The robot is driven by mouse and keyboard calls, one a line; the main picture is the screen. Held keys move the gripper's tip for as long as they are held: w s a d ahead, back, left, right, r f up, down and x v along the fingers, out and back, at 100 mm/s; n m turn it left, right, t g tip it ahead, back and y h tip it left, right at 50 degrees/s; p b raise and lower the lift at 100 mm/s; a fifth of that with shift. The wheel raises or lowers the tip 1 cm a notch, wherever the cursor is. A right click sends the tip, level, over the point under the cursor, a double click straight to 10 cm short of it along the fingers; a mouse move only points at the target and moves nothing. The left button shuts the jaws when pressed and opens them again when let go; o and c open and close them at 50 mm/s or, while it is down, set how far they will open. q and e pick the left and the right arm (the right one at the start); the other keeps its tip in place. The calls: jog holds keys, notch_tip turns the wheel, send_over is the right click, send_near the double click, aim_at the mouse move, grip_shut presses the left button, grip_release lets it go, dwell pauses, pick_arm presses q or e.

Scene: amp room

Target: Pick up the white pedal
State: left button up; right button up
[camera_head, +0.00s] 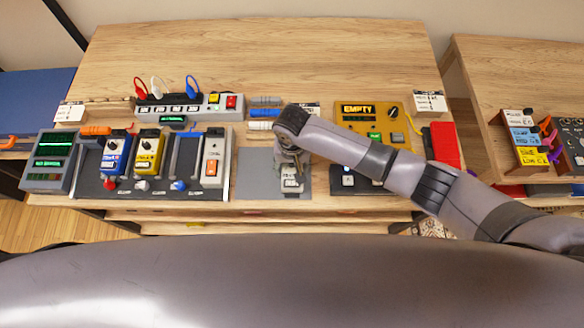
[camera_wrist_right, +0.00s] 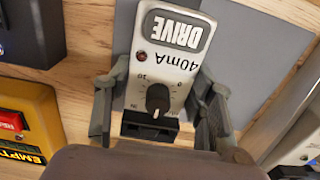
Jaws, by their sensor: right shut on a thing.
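The white pedal (camera_head: 292,182), marked DRIVE and 40mA, is on a grey mat (camera_head: 262,180) at the table's front middle. In the right wrist view the white pedal (camera_wrist_right: 172,68) shows its black knob and dark label between the fingers. My right gripper (camera_head: 290,166) reaches down over it from above and is shut on its sides; it also shows in the wrist view (camera_wrist_right: 160,105). The arm hides part of the pedal in the head view. I cannot tell whether the pedal is lifted off the mat. My left gripper is not in view.
Left is a dark pedalboard (camera_head: 150,190) with blue, yellow and pale pedals. A power strip (camera_head: 190,106) with plugged cables stands behind it. Right, partly behind my arm, is a yellow EMPTY box (camera_head: 372,117). The table's back is clear.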

jog(key=c, duration=0.4)
jog(key=shift+c, duration=0.4)
jog(key=shift+r, duration=0.15)
